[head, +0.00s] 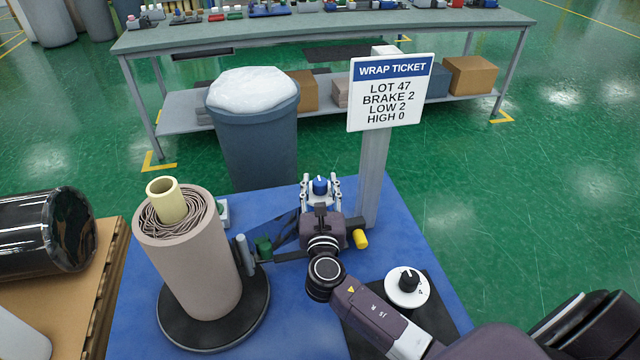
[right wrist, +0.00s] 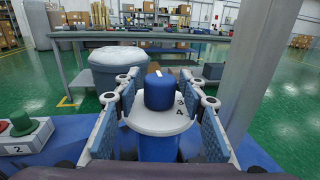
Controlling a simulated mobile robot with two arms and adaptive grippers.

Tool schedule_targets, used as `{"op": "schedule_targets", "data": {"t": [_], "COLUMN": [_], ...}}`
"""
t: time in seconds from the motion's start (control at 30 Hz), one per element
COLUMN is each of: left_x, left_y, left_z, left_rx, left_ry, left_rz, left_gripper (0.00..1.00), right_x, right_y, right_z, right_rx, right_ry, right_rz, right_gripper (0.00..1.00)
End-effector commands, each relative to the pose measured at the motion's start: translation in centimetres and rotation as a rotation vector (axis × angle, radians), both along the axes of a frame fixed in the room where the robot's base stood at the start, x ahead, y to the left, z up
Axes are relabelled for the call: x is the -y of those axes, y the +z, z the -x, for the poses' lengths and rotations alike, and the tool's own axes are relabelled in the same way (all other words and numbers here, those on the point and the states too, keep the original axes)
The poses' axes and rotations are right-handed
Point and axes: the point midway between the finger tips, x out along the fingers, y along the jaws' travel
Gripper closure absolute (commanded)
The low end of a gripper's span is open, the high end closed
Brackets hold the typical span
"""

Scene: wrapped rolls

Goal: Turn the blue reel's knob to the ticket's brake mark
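The wrap ticket (head: 391,92) on a grey post reads LOT 47, BRAKE 2, LOW 2, HIGH 0. The blue knob (right wrist: 160,92) sits on a white dial (right wrist: 155,122) on top of a blue reel (right wrist: 158,147); the knob also shows in the head view (head: 320,185). A white mark is on the knob's top. The numerals 3 and 4 show at the dial's right; other numerals are hidden. My right gripper (right wrist: 158,80) is open, with one finger on each side of the knob, apart from it. My left gripper is not in view.
A wrapped roll (head: 195,260) stands on a black turntable (head: 215,335) at left. A black knob on a white dial (head: 395,297) is at right, near my right arm. A green button (right wrist: 34,130) on a box marked 2 is left of the gripper. A grey bin (head: 255,150) stands behind.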

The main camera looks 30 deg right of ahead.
Motion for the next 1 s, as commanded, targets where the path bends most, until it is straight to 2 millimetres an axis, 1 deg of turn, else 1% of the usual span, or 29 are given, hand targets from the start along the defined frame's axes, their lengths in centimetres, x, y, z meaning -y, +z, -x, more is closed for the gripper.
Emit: {"op": "schedule_targets", "data": {"t": [0.03,0.3,0.57,0.77,1.0], "left_x": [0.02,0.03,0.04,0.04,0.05], "left_y": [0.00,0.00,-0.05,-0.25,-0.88], "left_z": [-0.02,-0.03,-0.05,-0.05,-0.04], "left_rx": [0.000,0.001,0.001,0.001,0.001], "left_ry": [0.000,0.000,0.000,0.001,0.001], "left_rz": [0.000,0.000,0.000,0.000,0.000], "left_gripper": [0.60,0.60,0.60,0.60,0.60], "right_x": [0.00,-0.01,-0.09,-0.21,-0.21], "right_y": [0.00,0.00,-0.02,-0.08,-0.10], "right_z": [0.01,0.03,-0.01,-0.06,-0.11], "right_rx": [0.000,0.000,0.000,0.000,0.000], "right_ry": [0.000,0.000,-0.038,-0.146,-0.312], "right_rz": [0.000,0.000,-0.001,-0.004,-0.003], "right_gripper": [0.70,0.98,0.99,0.99,0.99]}}
